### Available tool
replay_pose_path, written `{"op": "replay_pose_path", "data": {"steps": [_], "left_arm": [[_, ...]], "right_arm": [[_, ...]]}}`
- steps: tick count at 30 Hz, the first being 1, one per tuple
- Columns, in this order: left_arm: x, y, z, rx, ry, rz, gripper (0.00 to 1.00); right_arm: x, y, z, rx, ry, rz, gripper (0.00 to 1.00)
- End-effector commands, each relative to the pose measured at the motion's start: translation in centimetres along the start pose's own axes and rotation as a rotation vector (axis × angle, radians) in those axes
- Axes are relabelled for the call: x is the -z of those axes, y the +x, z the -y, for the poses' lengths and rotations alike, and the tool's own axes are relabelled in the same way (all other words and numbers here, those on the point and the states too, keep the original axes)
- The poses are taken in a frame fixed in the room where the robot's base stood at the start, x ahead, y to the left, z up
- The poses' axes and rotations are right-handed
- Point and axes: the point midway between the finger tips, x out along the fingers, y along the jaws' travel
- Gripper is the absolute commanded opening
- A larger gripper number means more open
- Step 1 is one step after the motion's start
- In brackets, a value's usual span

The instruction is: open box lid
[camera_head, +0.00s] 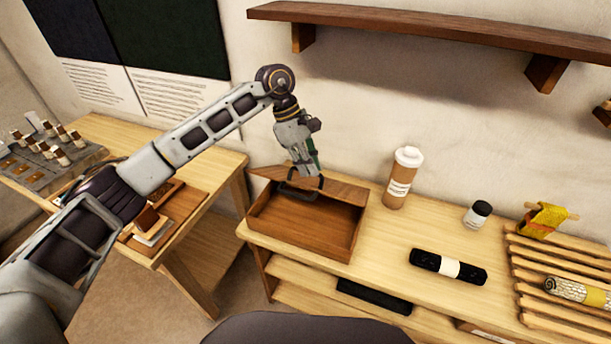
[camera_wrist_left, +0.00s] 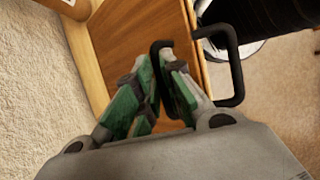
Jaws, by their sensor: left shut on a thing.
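A brown wooden box (camera_head: 306,246) stands at the left end of the light wood bench. Its interior shows from above, and its lid (camera_head: 345,191) is raised along the back side near the wall. My right gripper is not in view.
Right of the box on the bench (camera_head: 370,255) stand a brown bottle (camera_head: 398,182) and a small jar (camera_head: 477,215). A black roll (camera_head: 447,267) and a slatted rack (camera_head: 535,270) lie further right. A wall shelf (camera_head: 430,27) hangs above. Another table (camera_head: 215,160) stands left.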

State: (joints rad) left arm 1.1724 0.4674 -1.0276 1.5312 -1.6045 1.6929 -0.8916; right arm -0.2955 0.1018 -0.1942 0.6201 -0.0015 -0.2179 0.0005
Motion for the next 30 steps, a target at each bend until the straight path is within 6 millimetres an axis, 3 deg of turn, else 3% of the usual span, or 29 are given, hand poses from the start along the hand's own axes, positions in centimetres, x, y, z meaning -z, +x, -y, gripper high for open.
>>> {"op": "replay_pose_path", "data": {"steps": [15,16,21,30], "left_arm": [[0.26,0.34,-0.54,-0.001,-0.006,-0.004,0.00],[0.26,0.35,-0.54,-0.001,-0.007,-0.004,0.13],[0.17,0.21,-0.46,0.000,-0.005,-0.003,0.32],[0.06,0.03,-0.39,0.001,-0.003,-0.002,0.32]], "right_arm": [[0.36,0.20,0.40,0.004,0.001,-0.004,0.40],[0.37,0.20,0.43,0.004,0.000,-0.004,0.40],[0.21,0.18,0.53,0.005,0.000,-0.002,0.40],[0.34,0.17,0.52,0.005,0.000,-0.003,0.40]]}}
